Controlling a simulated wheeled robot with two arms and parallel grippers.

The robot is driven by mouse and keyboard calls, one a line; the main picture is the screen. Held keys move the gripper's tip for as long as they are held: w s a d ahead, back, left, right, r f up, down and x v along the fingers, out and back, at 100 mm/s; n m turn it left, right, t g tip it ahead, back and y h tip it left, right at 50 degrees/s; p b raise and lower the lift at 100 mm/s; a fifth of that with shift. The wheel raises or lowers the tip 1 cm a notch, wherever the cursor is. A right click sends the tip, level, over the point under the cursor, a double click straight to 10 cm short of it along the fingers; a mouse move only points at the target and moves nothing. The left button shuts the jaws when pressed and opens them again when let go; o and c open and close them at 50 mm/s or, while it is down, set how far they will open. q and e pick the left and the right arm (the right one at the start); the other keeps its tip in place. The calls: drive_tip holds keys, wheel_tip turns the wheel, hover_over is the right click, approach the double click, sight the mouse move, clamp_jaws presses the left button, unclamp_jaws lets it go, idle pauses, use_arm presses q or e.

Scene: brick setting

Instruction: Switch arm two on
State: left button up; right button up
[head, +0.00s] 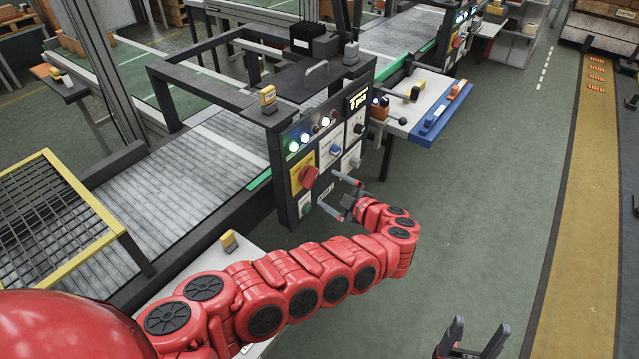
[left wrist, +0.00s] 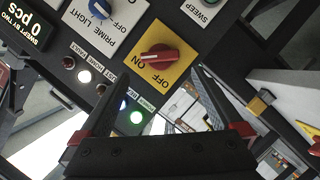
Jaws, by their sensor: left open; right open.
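A red rotary switch (head: 308,176) sits on a yellow plate on the front of a dark control panel (head: 285,205). In the left wrist view the red switch (left wrist: 158,57) is near the centre, its plate marked ON and OFF. Its exact setting is hard to tell. My left gripper (head: 325,189) is open and empty in front of the panel's lower part, pointing at it. In the left wrist view its fingers (left wrist: 160,71) are spread on either side below the switch, apart from it. My right gripper (head: 475,342) is open and empty over the floor at the bottom.
Blue-knobbed PRIME LIGHT (left wrist: 98,10) and SWEEP (left wrist: 210,4) controls sit near the red switch. Lit lamps (head: 305,138) and a counter display (head: 357,99) share the panel. A side table (head: 425,110) stands behind. A conveyor (head: 190,170) lies left; the right floor is clear.

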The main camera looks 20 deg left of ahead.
use_arm(q)
drive_tip(key=v, duration=0.8)
drive_tip(key=shift+s+d, duration=0.1)
